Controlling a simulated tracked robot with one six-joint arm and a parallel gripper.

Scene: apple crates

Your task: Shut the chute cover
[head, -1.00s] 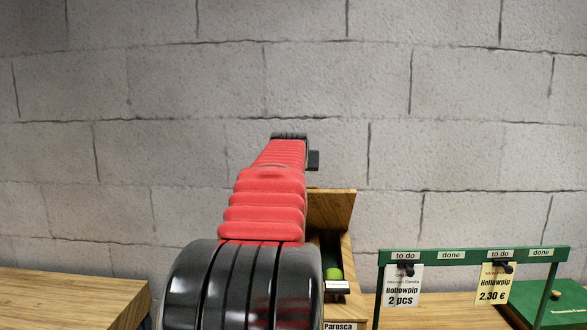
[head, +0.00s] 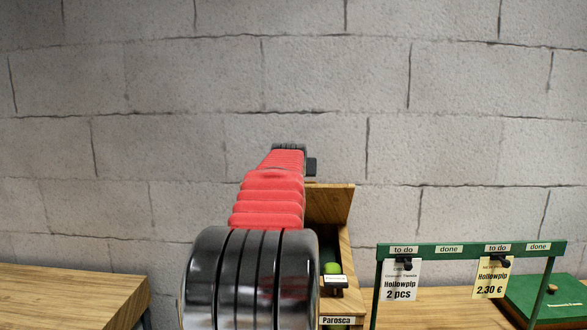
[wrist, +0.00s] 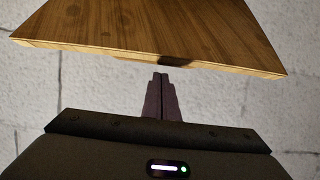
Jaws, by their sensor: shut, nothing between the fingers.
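The wooden chute cover (head: 329,203) stands raised at the back of the wooden chute box labelled Parosca (head: 346,262). A green apple (head: 332,268) shows in the box's dark opening. In the wrist view the cover (wrist: 160,25) is a wide wooden board with a dark notch at its edge. My gripper (wrist: 160,76) is shut and empty, its fingertips close to that edge by the notch. I cannot tell whether they touch it.
A green rail (head: 470,247) with "to do" and "done" labels stands right of the box, with two Hollowpip cards hanging from it. A green box (head: 548,298) with a knob lies behind it. A wooden table (head: 60,295) is at left. A block wall stands behind.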

